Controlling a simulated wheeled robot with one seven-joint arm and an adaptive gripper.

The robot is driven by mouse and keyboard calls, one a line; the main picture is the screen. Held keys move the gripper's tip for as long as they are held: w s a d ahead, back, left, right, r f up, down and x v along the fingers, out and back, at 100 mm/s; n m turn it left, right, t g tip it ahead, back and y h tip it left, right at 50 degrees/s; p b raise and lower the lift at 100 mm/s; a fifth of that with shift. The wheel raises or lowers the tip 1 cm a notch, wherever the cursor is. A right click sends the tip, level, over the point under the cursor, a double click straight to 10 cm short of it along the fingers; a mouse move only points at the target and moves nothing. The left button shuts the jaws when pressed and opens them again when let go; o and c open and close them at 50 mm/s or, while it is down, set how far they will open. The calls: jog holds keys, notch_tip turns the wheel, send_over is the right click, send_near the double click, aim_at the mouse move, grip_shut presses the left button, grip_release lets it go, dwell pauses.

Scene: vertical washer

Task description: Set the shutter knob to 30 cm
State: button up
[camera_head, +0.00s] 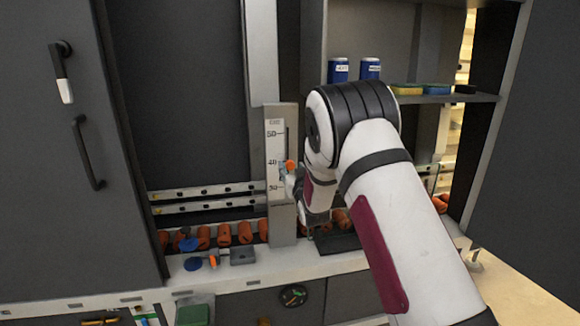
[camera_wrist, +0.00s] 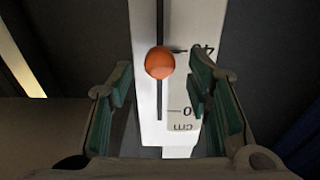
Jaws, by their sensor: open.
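The shutter knob (camera_head: 290,165) is a small orange ball on the slot of a white vertical scale (camera_head: 275,140), marked 50, 40 and 30 downward. The knob sits about level with the 40 mark. In the wrist view the scale appears upside down, and the orange knob (camera_wrist: 160,62) is beside the 40 mark. My gripper (camera_wrist: 160,82) is open, its green-padded fingers left and right of the knob's line. The knob shows just beyond the fingertips, and I cannot tell whether they touch it. In the head view my arm partly hides the gripper (camera_head: 290,182).
A grey post (camera_head: 283,225) carries the scale. Several orange rollers (camera_head: 224,235) line the ledge below, with a blue disc (camera_head: 193,264) and a small grey block (camera_head: 243,256). A shelf (camera_head: 445,98) at right holds blue cans (camera_head: 338,70). A grey door (camera_head: 80,200) stands left.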

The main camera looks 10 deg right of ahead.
aim_at(291, 167)
jog(key=shift+w, duration=1.9)
jog(key=shift+f, duration=0.1)
grip_shut()
